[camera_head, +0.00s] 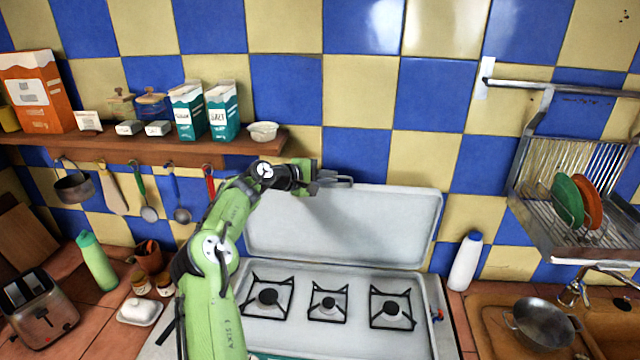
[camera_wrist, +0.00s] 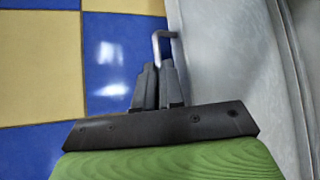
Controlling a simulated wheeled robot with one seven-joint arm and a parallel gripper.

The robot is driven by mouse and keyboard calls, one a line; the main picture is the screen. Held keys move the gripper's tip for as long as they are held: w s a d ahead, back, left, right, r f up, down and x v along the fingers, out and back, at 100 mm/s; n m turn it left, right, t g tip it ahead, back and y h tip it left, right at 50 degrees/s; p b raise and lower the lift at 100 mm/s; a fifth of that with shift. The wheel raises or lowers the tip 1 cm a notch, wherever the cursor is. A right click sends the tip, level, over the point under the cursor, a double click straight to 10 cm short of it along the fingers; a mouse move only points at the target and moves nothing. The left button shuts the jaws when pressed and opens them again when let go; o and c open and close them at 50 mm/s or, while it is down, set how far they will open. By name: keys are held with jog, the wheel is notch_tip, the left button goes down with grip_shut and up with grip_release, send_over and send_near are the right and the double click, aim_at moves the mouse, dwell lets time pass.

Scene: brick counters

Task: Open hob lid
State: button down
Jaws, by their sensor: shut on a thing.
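The white hob lid (camera_head: 390,222) stands raised, nearly upright, behind the hob (camera_head: 290,338) with its black burner grates. It also shows in the wrist view (camera_wrist: 225,60) as a pale surface to the right of my gripper. My gripper (camera_head: 335,180) is at the lid's top edge, left of its middle. In the wrist view, the dark fingers (camera_wrist: 160,75) are shut on the thin metal lid handle (camera_wrist: 158,40), which sticks out past the fingertips. The handle's joint with the lid is partly hidden.
A wooden shelf (camera_head: 150,144) with cartons and jars is at the left, with utensils hanging below. A white bottle (camera_head: 466,262) stands right of the hob. A dish rack (camera_head: 575,240) hangs above the sink at the right. The tiled wall is close behind the lid.

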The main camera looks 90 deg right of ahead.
jog(key=shift+d+r, duration=0.35)
jog(key=shift+d, duration=0.35)
jog(key=c, duration=1.2)
grip_release()
jog(key=shift+a, duration=0.15)
jog(key=shift+c, duration=0.2)
jog(key=shift+f, duration=0.1)
jog(key=b+v, duration=0.3)
jog(key=v, duration=1.2)
jog(key=shift+w+a+r, duration=0.2)
jog(key=shift+w+r, duration=0.05)
